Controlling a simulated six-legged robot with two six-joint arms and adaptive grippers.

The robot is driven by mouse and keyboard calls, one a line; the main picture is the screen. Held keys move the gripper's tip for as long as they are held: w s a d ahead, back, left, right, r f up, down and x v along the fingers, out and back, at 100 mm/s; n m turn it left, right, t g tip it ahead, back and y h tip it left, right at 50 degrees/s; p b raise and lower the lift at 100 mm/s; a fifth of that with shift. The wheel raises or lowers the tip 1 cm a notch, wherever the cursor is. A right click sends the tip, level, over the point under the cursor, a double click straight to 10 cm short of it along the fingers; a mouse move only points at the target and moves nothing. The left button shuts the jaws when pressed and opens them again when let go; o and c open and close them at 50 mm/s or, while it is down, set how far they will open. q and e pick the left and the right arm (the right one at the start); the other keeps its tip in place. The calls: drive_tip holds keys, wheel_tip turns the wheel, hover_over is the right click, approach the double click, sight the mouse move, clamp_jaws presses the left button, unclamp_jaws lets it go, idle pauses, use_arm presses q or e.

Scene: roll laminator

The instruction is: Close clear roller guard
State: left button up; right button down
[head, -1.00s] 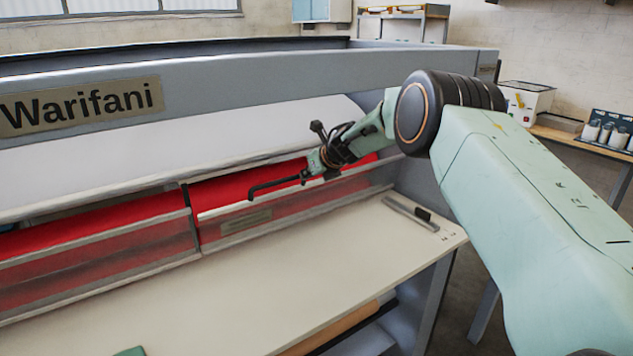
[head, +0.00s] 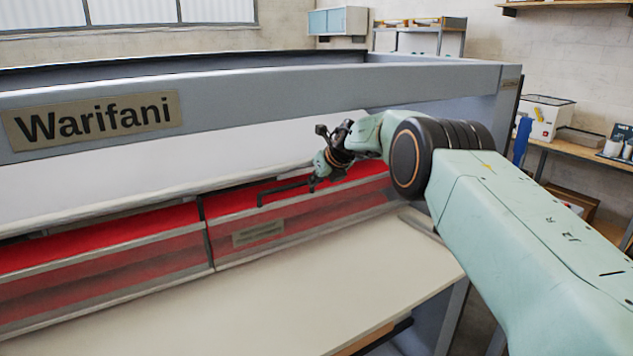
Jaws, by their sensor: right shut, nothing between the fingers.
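The clear roller guard (head: 300,225) is a see-through panel with a small label plate, running along the front of the red roller (head: 235,202) on the right half of the laminator. A thin black bent handle (head: 284,190) shows in front of the red roller. My right gripper (head: 318,181) is at the right end of this handle. It is shut with nothing between its fingers, and it looks to be touching or very close to the handle; I cannot tell which. My left gripper is not in view.
The laminator's grey top beam with the Warifani plate (head: 95,120) runs above the white roll (head: 90,190). The cream feed table (head: 300,295) in front is largely clear. A bench (head: 575,160) with boxes stands at the right.

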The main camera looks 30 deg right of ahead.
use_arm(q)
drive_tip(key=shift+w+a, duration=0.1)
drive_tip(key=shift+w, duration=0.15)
use_arm(e)
drive_tip(key=shift+w, duration=0.4)
drive_tip(key=shift+r, duration=0.1)
drive_tip(key=shift+s, duration=0.1)
idle(0.3)
